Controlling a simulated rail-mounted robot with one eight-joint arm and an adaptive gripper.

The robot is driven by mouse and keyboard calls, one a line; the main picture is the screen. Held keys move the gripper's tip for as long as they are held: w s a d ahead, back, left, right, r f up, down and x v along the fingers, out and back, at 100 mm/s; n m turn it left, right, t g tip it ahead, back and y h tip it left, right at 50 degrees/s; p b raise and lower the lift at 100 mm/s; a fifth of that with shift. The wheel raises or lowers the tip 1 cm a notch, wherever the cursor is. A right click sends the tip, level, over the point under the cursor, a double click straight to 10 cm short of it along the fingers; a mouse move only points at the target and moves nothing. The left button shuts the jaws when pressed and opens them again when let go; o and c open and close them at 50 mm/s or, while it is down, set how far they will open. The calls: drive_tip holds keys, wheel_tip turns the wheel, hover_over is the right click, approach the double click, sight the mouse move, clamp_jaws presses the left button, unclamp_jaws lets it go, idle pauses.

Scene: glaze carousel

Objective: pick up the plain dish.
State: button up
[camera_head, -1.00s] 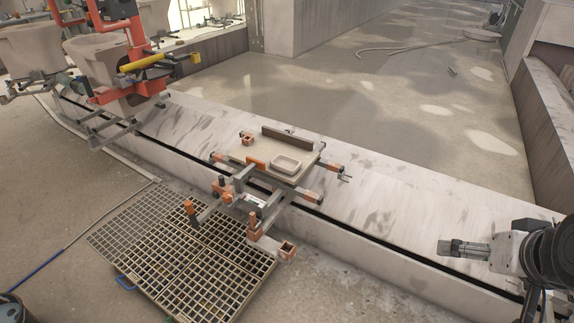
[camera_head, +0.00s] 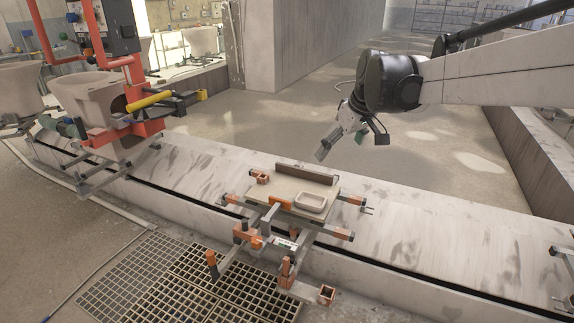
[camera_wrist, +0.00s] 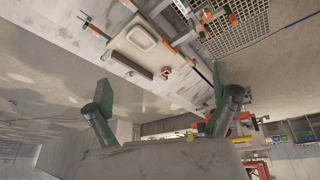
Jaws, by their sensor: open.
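The plain dish (camera_head: 311,202) is a small pale rectangular dish with a raised rim. It lies on the right part of a flat beige board (camera_head: 280,189) on the carousel's carriage. In the wrist view the dish (camera_wrist: 142,38) shows near the top, on the board (camera_wrist: 124,47). My gripper (camera_head: 322,153) is above and behind the board in the head view, well apart from the dish. In the wrist view its two green-padded fingers (camera_wrist: 163,97) are spread wide with nothing between them.
Orange-tipped clamps (camera_head: 240,232) surround the carriage. Floor grating (camera_head: 190,285) lies in front. A large basin on an orange frame (camera_head: 92,99) stands at left.

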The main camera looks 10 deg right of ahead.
drive_tip(key=w+d+f+n+g+y+b, duration=0.1)
drive_tip(key=w+f+n, duration=0.1)
drive_tip(key=w+f, duration=0.45)
drive_tip(key=w+d+f+n+b, duration=0.1)
drive_tip(key=w+f, duration=0.3)
drive_tip(key=w, duration=0.5)
drive_tip(key=n+g+y+b, duration=0.1)
drive_tip(key=n+b, duration=0.1)
drive_tip(key=n, duration=0.1)
approach(309, 202)
drive_tip(key=shift+w+d+f+b, duration=0.1)
drive_tip(key=shift+w+f+b, duration=0.1)
drive_tip(key=shift+f+b, duration=0.3)
drive_tip(key=shift+w+f+b, duration=0.15)
drive_tip(key=shift+w+f, duration=0.05)
drive_tip(key=shift+f, duration=0.5)
drive_tip(key=shift+a+b+x, duration=0.2)
drive_tip(key=shift+b+x, duration=0.35)
drive_tip(key=shift+x, duration=0.95)
drive_tip(key=shift+a+b+x, duration=0.15)
drive_tip(key=shift+b+x, duration=0.4)
drive_tip(key=shift+x, duration=0.95)
drive_tip(key=shift+s+r, duration=0.1)
drive_tip(key=shift+r, duration=0.05)
drive_tip(key=shift+c, duration=0.2)
drive_tip(key=c, duration=1.4)
